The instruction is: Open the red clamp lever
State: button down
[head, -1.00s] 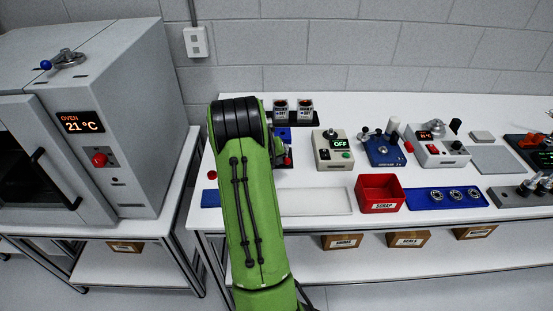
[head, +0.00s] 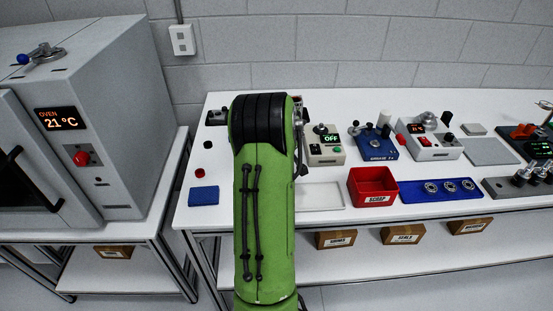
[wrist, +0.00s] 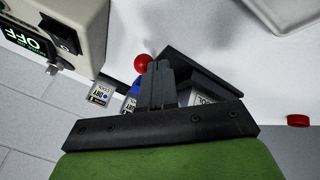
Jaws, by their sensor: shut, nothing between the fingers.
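In the wrist view a red ball knob (wrist: 142,62), which looks like the end of the red clamp lever, shows at the tips of my gripper (wrist: 156,66). The fingers are closed together and nothing is held. I cannot tell whether they touch the knob. The lever's arm and most of the blue body (wrist: 131,91) under it are hidden behind the fingers. A dark plate (wrist: 200,72) lies behind them. In the head view my green arm covers the clamp and the gripper.
The box reading OFF (head: 325,146) stands close to the right of my arm; it also shows in the wrist view (wrist: 70,30). A red scrap bin (head: 373,188) and a blue tray (head: 415,197) are farther right. A blue block (head: 203,195) lies left. The oven (head: 105,120) stands far left.

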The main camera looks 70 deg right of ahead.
jog(key=s+d+n, duration=0.1)
jog(key=n+t+y, duration=0.1)
jog(key=shift+s+d+f+n+b, duration=0.1)
jog(key=shift+s+d+n+b, duration=0.25)
jog(key=shift+n+b, duration=0.05)
jog(key=shift+s+d, duration=0.2)
jog(key=shift+d, duration=0.2)
